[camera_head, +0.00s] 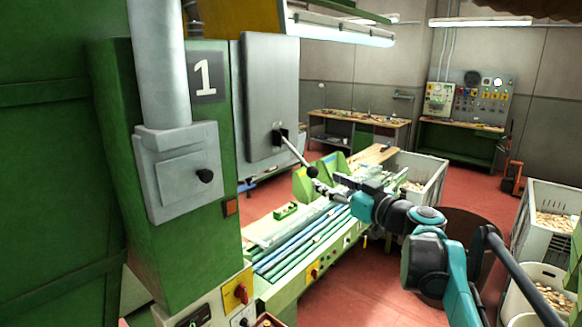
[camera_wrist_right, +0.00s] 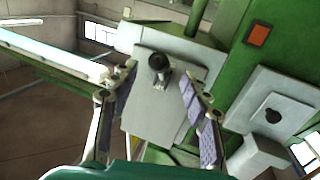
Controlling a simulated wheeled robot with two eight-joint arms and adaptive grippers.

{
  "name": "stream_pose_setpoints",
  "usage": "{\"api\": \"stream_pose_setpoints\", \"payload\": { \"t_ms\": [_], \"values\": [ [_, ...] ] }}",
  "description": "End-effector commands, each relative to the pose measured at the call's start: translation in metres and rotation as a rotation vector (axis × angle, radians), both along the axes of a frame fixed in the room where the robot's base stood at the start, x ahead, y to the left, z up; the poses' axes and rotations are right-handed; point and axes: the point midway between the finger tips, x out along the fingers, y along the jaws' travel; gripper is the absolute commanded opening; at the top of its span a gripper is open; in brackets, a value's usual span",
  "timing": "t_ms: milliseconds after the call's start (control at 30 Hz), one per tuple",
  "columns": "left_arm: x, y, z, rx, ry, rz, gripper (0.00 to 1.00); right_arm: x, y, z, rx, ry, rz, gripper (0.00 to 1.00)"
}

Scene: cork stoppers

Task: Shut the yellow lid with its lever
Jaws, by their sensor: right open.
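A lever with a black ball knob (camera_head: 312,172) sticks out from a grey panel (camera_head: 270,95) on the green machine and slants down to the right. In the right wrist view the knob (camera_wrist_right: 158,62) shows between the two fingers, in front of the grey panel. My right gripper (camera_head: 328,186) is open, its tips close to the knob; I cannot tell whether they touch it. A yellow-orange panel (camera_head: 240,14) shows at the top of the machine, cut by the frame edge. I cannot tell whether it is the lid or how far open it is. My left gripper is out of view.
A grey box with a small black knob (camera_head: 180,172) is on the green machine column (camera_head: 205,235) at left. The machine bed with rails (camera_head: 300,240) lies below the lever. Crates of corks (camera_head: 545,225) stand at right. Workbenches are at the back.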

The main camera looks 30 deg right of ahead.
Motion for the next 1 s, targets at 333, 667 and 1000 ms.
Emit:
{"api": "stream_pose_setpoints", "payload": {
  "t_ms": [333, 667, 1000],
  "values": [
    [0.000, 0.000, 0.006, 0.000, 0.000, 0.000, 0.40, 0.049, 0.004, 0.003, -0.004, -0.009, -0.001, 0.47],
    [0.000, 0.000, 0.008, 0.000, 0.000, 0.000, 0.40, 0.076, 0.007, 0.002, -0.004, -0.008, -0.004, 0.47],
    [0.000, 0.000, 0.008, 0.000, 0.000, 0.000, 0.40, 0.076, 0.008, 0.002, -0.004, -0.008, -0.003, 0.13]
  ]
}}
